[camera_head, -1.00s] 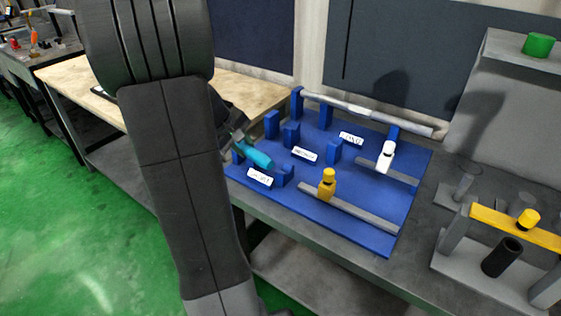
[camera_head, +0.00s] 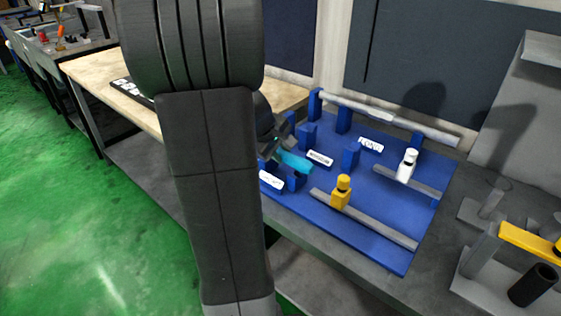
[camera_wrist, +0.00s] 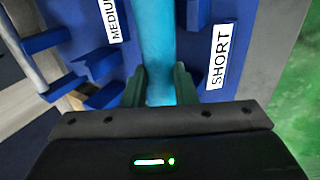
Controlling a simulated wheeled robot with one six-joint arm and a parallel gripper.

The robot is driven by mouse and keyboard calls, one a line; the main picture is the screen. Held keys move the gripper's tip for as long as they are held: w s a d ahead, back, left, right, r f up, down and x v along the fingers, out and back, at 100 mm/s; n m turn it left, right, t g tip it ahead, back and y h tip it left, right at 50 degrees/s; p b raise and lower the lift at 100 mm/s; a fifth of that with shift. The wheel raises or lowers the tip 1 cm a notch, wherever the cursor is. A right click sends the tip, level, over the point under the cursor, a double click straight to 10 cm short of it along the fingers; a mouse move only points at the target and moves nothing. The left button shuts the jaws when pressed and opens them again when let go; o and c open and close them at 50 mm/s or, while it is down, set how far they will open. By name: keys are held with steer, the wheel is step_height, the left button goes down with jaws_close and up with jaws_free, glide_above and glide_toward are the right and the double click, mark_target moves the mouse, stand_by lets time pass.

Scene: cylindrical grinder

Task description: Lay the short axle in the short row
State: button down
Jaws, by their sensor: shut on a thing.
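The short axle (camera_head: 295,162) is a cyan rod over the short row of the blue rack (camera_head: 380,245). In the wrist view the axle (camera_wrist: 160,45) runs up the picture, between the MEDIUM label (camera_wrist: 110,20) and the SHORT label (camera_wrist: 218,55). My gripper (camera_wrist: 160,78) is shut on it, one finger on each side. In the head view my gripper (camera_head: 277,148) is partly hidden behind my arm. The axle's visible end is over or beside a blue post (camera_head: 297,182) of the short row. I cannot tell whether it touches.
A long grey rod (camera_head: 385,115) lies across the back posts. A yellow piece (camera_head: 341,192) and a white piece (camera_head: 407,165) stand on grey bars at the rack's right. A grey fixture with a yellow bar (camera_head: 525,240) stands farther right.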

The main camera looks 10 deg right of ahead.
steer(key=shift+f, duration=1.3)
steer(key=shift+f+b, duration=0.15)
steer(key=shift+b, duration=0.2)
steer(key=shift+f, duration=0.15)
steer(key=c, duration=1.2)
jaws_free()
steer(key=shift+o, duration=0.2)
steer(key=shift+r, duration=0.3)
steer(key=p+v, duration=0.2)
steer(key=v, duration=1)
steer(key=shift+s, duration=0.1)
